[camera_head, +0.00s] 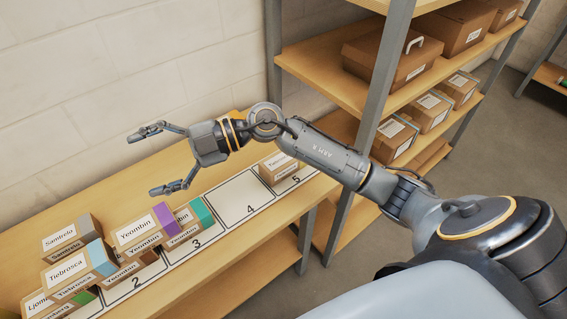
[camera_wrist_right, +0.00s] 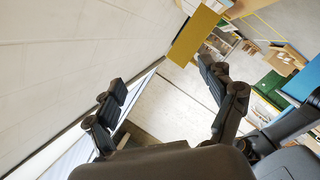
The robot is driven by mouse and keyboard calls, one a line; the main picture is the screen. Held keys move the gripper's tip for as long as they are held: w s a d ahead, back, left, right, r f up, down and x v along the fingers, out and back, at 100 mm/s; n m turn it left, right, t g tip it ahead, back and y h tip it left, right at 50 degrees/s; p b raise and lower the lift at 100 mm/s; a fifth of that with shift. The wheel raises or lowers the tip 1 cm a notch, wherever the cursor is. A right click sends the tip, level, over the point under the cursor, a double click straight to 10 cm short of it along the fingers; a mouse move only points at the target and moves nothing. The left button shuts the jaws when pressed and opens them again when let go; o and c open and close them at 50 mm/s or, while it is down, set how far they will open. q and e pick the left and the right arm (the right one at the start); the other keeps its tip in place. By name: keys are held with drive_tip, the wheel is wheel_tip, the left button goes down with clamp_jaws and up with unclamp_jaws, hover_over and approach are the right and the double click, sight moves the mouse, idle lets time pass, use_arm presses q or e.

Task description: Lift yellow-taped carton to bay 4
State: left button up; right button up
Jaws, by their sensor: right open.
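My right gripper (camera_head: 147,163) is open and empty, held above the bench to the left of the bays, its fingers pointing left. Its spread fingers also show in the right wrist view (camera_wrist_right: 160,85), with nothing between them. Bay 4 (camera_head: 249,201) is a bare white marked rectangle on the bench. I cannot make out yellow tape on any carton. A purple-taped carton (camera_head: 139,233) lies around bays 2 and 3, with a teal-taped carton (camera_head: 185,220) beside it. A carton (camera_head: 278,168) stands by bay 5; its tape is not clear. My left gripper is not in view.
Grey-taped (camera_head: 67,239), blue-taped (camera_head: 76,272) and green-taped (camera_head: 60,304) cartons crowd the bench's left end. A shelf rack (camera_head: 393,75) with several boxes stands at the right, its post close to my right arm. The bench (camera_head: 110,190) is clear behind the cartons.

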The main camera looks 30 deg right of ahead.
drive_tip(key=w+d+f+g+h, duration=0.2)
drive_tip(key=d+f+h, duration=0.4)
drive_tip(key=d, duration=0.1)
drive_tip(key=m+g+h, duration=0.2)
drive_tip(key=m+h, duration=0.4)
drive_tip(key=h, duration=0.4)
hover_over(284, 158)
drive_tip(key=f, duration=0.4)
drive_tip(key=f+p, duration=0.1)
drive_tip(key=f, duration=0.2)
drive_tip(key=shift+w+f, duration=0.2)
drive_tip(key=shift+f, duration=0.8)
wheel_tip(284, 158, down, 4)
drive_tip(key=shift+s+f+p, duration=0.1)
drive_tip(key=shift+s+p, duration=0.05)
drive_tip(key=shift+p, duration=0.55)
drive_tip(key=shift+f, duration=0.5)
drive_tip(key=c, duration=1.4)
